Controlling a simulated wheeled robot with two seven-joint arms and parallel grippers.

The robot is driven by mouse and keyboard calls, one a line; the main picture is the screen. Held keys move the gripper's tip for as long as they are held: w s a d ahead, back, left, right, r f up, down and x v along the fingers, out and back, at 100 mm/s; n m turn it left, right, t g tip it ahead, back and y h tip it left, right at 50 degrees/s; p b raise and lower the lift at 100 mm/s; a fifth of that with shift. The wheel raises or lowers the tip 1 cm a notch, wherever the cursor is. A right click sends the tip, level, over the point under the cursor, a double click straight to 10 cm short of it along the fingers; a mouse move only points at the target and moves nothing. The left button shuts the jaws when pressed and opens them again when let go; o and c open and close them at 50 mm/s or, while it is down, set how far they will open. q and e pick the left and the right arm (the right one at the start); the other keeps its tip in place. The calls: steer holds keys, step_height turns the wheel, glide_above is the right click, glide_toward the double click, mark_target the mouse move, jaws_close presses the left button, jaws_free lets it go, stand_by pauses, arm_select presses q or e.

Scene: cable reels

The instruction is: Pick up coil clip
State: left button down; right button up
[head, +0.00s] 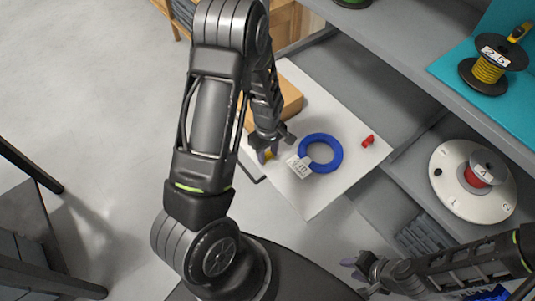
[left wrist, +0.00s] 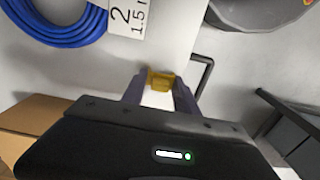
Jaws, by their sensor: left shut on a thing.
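A small yellow clip (left wrist: 161,80) is between the fingertips of my left gripper (left wrist: 159,92) in the left wrist view. The gripper is shut on it. In the head view my left gripper (head: 268,152) is over the white board's left part, and a bit of the yellow clip (head: 269,155) shows. A blue cable coil (head: 336,160) with a white tag (head: 299,167) lies just right of it; the coil also shows in the left wrist view (left wrist: 62,34). A small red piece (head: 368,141) lies right of the coil. My right gripper (head: 352,269) is at the lower right; its finger opening is unclear.
The white board (head: 318,203) lies on a grey surface. A cardboard box (head: 291,98) stands behind my left gripper. A yellow cable reel (head: 487,66) is on the teal mat (head: 445,68) of the upper shelf. A white round reel (head: 447,180) is at right.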

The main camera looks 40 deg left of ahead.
mark_target(270, 153)
arm_select(q)
step_height(270, 153, up, 10)
steer(key=shift+p, duration=0.3)
stand_by(0.5)
steer(key=c, duration=1.5)
jaws_free()
jaws_close()
steer(key=shift+w+d+m, duration=0.25)
steer(key=shift+d+m, duration=0.15)
steer(key=shift+m, duration=0.1)
steer(key=w+d+m, duration=0.2)
steer(key=d+m, duration=0.2)
steer(key=w+d+f+m, duration=0.1)
steer(key=w+d+m, duration=0.1)
steer(key=m, duration=0.3)
steer(key=w+d+m, duration=0.1)
steer(key=d+m, duration=0.3)
steer(key=d, duration=0.1)
steer(key=shift+w+d+f+m, duration=0.2)
steer(key=shift+w+d+m, duration=0.1)
steer(key=shift+w+d, duration=0.1)
